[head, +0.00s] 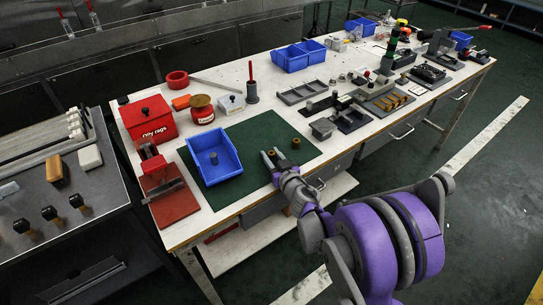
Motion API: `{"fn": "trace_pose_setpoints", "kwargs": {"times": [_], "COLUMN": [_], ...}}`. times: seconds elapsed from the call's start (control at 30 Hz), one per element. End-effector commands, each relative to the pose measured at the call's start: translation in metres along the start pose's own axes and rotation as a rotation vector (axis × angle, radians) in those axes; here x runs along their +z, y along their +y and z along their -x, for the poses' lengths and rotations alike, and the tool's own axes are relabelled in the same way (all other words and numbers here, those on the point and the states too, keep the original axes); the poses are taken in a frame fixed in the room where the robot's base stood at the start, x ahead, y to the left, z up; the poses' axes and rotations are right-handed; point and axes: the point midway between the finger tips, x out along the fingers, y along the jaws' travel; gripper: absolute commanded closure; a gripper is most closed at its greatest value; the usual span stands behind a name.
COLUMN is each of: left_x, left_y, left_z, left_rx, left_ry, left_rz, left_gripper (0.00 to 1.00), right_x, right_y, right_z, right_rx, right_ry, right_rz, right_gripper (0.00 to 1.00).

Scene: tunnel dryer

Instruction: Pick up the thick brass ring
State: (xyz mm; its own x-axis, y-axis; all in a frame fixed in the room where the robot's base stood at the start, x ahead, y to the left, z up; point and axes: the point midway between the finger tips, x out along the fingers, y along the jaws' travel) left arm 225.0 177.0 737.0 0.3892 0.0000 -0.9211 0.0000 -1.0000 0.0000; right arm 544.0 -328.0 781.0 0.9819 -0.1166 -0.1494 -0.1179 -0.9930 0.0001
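A small, thick brass-coloured ring (296,142) lies on the green mat (260,131), towards its right side. My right gripper (271,154) is over the near part of the mat, to the left of the ring and slightly nearer to me. The ring is apart from the fingers. My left gripper is not in view.
A blue bin (228,150) with a small grey piece (213,157) in it stands left of my gripper. A grey fixture (322,128) stands right of the ring. A red box (147,117) is at the back left. The mat behind the gripper is clear.

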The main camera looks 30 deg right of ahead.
Motion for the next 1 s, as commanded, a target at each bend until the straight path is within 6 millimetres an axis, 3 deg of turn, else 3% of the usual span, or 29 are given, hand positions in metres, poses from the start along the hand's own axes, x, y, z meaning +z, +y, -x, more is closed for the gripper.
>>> {"fn": "trace_pose_setpoints", "kwargs": {"times": [0.03, 0.2, 0.73, 0.87, 1.0], "left_x": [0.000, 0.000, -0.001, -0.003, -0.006], "left_y": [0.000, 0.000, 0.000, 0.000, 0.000], "left_z": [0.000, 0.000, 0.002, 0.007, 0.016], "left_rx": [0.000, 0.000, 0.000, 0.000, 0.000], "left_ry": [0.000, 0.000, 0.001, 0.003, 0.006], "left_rz": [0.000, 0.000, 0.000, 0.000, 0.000], "left_gripper": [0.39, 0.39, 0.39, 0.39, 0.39], "right_x": [0.000, 0.000, -0.007, -0.023, -0.053], "right_y": [0.000, 0.000, 0.000, 0.000, 0.000], "right_z": [0.000, 0.000, 0.001, 0.004, 0.009], "right_rx": [0.000, 0.000, 0.000, 0.000, 0.000], "right_ry": [0.000, 0.000, 0.000, 0.001, 0.001], "right_rz": [0.000, 0.000, 0.000, 0.000, 0.001], "right_gripper": [0.71, 1.00, 1.00, 1.00, 1.00]}}
